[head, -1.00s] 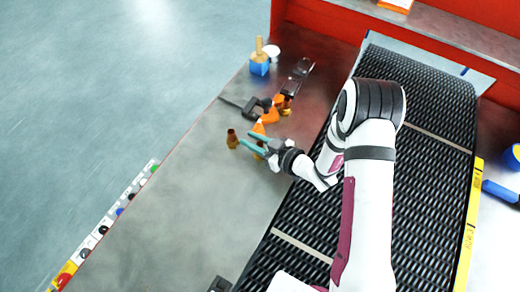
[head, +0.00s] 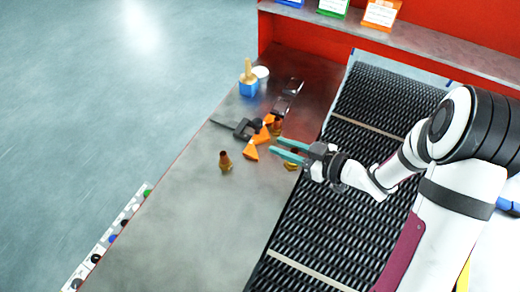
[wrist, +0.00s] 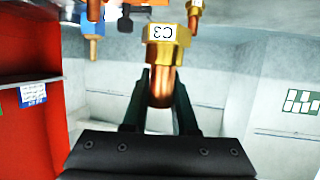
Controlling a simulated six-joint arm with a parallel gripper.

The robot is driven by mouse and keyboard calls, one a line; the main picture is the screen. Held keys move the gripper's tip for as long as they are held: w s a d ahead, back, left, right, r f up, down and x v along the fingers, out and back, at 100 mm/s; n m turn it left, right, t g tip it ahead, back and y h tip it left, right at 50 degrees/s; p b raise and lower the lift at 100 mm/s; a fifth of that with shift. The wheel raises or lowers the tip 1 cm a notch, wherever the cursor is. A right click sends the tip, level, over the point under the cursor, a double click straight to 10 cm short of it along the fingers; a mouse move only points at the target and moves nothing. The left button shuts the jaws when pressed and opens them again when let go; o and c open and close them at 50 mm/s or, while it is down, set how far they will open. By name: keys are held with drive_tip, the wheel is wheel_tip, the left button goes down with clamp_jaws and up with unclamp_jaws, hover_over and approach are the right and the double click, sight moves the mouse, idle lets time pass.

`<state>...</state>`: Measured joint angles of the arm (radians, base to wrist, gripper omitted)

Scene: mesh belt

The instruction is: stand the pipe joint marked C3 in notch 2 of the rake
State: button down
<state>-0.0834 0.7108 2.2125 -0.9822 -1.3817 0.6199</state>
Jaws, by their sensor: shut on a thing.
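The pipe joint marked C3 (wrist: 168,50) is a brass hex fitting with a copper tube, its white label upside down in the wrist view. My gripper (wrist: 160,92) is shut on its copper tube.
A similar joint (head: 225,161) stands left of my gripper, another (head: 277,128) behind it. Orange pieces (head: 263,135) and a black tool (head: 242,127) lie close by. A blue block with a wooden handle (head: 248,88) and a white cup (head: 261,74) stand farther back. The front bench is clear.

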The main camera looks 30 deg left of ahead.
drive_tip(key=w+r+n+g, duration=0.1)
drive_tip(key=w+n+g, duration=0.35)
drive_tip(key=w, duration=0.25)
drive_tip(key=shift+g, duration=0.35)
drive_tip(key=f+x, duration=0.1)
drive_tip(key=x, duration=0.7)
drive_tip(key=f+x, duration=0.1)
drive_tip(key=x, duration=0.3)
drive_tip(key=shift+w+d+f, duration=0.3)
drive_tip(key=shift+w+d, duration=0.05)
drive_tip(key=shift+d, duration=0.1)
wheel_tip(320, 180, down, 4)
drive_tip(key=shift+a+f, duration=0.1)
drive_tip(key=shift+a, duration=0.05)
drive_tip(key=shift+f, duration=0.1)
drive_tip(key=c, duration=1)
unclamp_jaws()
